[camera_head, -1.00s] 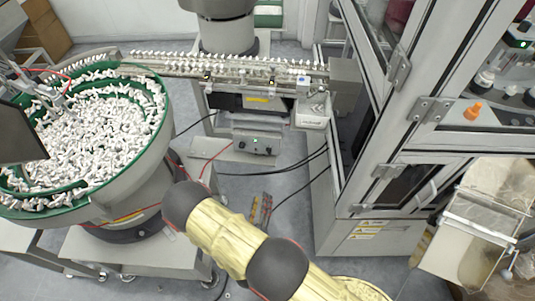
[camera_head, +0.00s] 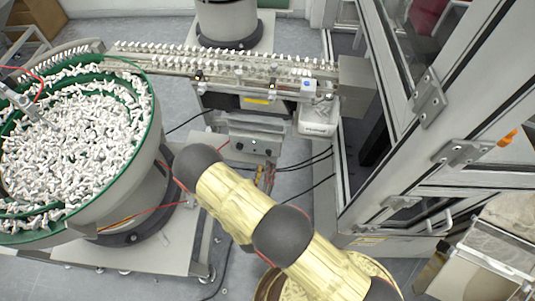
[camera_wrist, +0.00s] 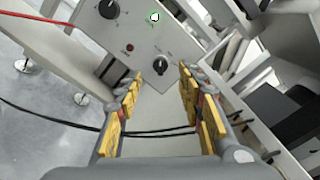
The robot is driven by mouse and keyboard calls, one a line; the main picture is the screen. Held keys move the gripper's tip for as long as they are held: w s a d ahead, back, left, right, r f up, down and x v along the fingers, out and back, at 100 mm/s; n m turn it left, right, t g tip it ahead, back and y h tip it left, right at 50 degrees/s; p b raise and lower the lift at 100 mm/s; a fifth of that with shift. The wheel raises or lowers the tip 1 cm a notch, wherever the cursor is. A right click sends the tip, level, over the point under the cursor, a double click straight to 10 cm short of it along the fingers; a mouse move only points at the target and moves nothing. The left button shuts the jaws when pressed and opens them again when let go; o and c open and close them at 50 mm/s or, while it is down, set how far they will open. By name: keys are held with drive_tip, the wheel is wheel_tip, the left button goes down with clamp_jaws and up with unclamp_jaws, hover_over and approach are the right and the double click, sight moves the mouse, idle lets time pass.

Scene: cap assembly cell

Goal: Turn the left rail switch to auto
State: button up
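The control box (camera_head: 250,146) with small dark knobs sits below the rail (camera_head: 230,68) in the head view. In the wrist view its grey panel (camera_wrist: 185,42) shows a black rotary knob (camera_wrist: 160,65) in front of my gripper and another black knob (camera_wrist: 108,9) at upper left. A red button (camera_wrist: 130,47) and a green-lit white button (camera_wrist: 155,17) are also there. My gripper (camera_wrist: 159,78) is open and empty, its yellow-padded fingers on either side of the line to the nearer knob. I cannot tell whether they touch it, or which knob is the left rail switch.
A green-rimmed bowl feeder (camera_head: 150,165) full of white parts stands at left. A glass-doored cabinet (camera_head: 400,170) stands close at right. Dark cables (camera_wrist: 90,122) cross behind the fingers.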

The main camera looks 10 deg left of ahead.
sight(269, 153)
drive_tip(key=w+b, duration=0.1)
drive_tip(key=w, duration=0.5)
drive_tip(key=shift+d, duration=0.2)
drive_tip(key=shift+w, duration=0.1)
drive_tip(key=shift+c, duration=0.9)
drive_tip(key=c, duration=0.7)
clamp_jaws()
